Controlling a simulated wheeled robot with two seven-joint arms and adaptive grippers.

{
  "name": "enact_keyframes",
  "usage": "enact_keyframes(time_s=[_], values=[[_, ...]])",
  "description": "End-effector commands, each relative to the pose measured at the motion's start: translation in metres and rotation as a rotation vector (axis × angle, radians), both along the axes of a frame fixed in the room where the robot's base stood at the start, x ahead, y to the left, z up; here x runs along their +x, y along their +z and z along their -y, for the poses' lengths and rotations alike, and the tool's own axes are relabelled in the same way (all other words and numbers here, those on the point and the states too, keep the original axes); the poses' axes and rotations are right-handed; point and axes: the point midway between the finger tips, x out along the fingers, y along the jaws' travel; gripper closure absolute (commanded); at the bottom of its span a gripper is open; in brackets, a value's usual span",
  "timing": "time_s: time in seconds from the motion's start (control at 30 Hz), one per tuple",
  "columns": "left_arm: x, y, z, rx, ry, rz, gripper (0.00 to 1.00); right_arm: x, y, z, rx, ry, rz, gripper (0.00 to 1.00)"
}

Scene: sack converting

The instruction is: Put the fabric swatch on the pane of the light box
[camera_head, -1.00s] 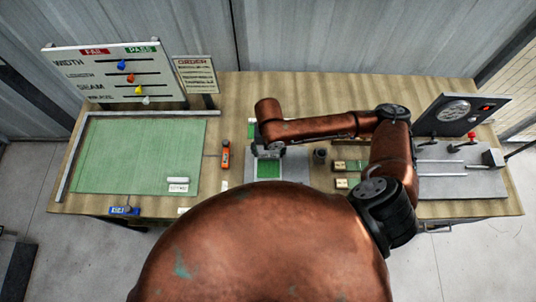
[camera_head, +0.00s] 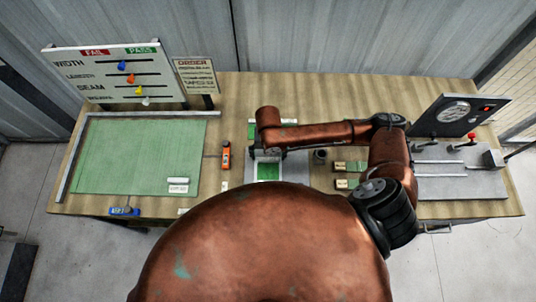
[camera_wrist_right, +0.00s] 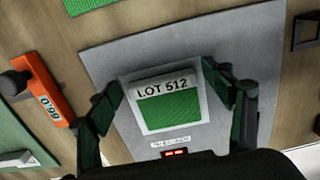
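The green fabric swatch (camera_wrist_right: 172,112) lies inside the white-bordered pane (camera_wrist_right: 144,124) of the grey light box (camera_wrist_right: 240,45) in the right wrist view. A pale strip reading "LOT 512" runs along its upper edge. In the head view the swatch (camera_head: 268,172) shows just in front of my right gripper (camera_head: 267,154). In the right wrist view, the fingers of my right gripper (camera_wrist_right: 170,108) are spread wide, one on each side of the pane and apart from the swatch. My left gripper is in neither view.
An orange meter (camera_head: 226,155) stands left of the light box. A green mat (camera_head: 130,155) and a sorting board (camera_head: 115,75) are on the left.

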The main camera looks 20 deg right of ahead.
Motion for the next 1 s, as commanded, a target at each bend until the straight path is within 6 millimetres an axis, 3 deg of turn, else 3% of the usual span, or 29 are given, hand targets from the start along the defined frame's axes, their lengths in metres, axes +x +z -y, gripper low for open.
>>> enact_keyframes(time_s=[0.3, 0.43, 0.8, 1.0], values=[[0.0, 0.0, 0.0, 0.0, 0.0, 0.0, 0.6, 0.0, 0.001, 0.0, 0.0, 0.0, 0.0, 0.22], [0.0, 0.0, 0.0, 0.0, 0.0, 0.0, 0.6, 0.001, 0.012, 0.0, 0.0, 0.0, 0.002, 0.22], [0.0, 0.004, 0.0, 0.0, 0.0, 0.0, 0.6, 0.001, 0.086, 0.0, 0.0, 0.0, 0.004, 0.22], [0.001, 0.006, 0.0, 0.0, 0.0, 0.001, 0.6, 0.001, 0.114, 0.0, 0.0, 0.0, 0.002, 0.22]])
